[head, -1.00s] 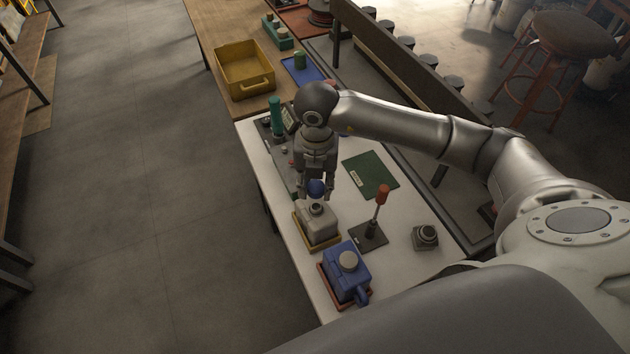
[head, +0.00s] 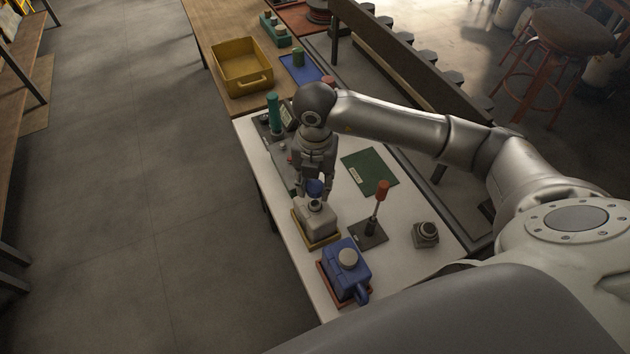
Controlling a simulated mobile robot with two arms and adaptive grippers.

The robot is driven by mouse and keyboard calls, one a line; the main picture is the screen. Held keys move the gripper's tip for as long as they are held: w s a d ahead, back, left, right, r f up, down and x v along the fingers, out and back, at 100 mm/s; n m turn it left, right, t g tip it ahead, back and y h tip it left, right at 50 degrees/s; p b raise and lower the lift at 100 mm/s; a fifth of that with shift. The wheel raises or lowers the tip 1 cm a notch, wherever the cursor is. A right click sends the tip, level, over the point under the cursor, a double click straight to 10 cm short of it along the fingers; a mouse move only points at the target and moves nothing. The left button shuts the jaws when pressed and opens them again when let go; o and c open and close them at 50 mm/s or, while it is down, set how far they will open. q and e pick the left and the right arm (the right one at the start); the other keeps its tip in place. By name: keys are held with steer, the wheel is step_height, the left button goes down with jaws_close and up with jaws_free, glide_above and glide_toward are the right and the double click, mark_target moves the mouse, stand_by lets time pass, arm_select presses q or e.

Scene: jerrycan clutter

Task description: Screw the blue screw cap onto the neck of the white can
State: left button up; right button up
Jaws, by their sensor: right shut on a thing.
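The white can (head: 317,222) stands upright on a yellow-edged base on the white table, its dark neck (head: 316,205) facing up. My right gripper (head: 316,190) points down just above it and is shut on the blue screw cap (head: 315,186). The cap is over the neck and very close to it; I cannot tell whether they touch. The fingers partly hide the cap. My left gripper is not in view.
A blue can (head: 346,270) with a pale cap stands in front on a red base. A red-handled tool (head: 380,196) stands upright to the right, near a small grey block (head: 425,235). A green mat (head: 370,171) lies behind, with a yellow bin (head: 242,65) farther back.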

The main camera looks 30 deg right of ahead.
mark_target(315, 188)
steer(key=shift+f+b, duration=1.45)
steer(key=shift+f, duration=0.65)
steer(key=shift+b, duration=0.35)
steer(key=shift+f+b, duration=0.8)
steer(key=shift+f, duration=0.1)
steer(key=o, duration=0.9)
steer(key=shift+c, duration=0.2)
steer(key=shift+r, duration=0.1)
step_height(315, 188, up, 12)
steer(key=shift+f, duration=0.1)
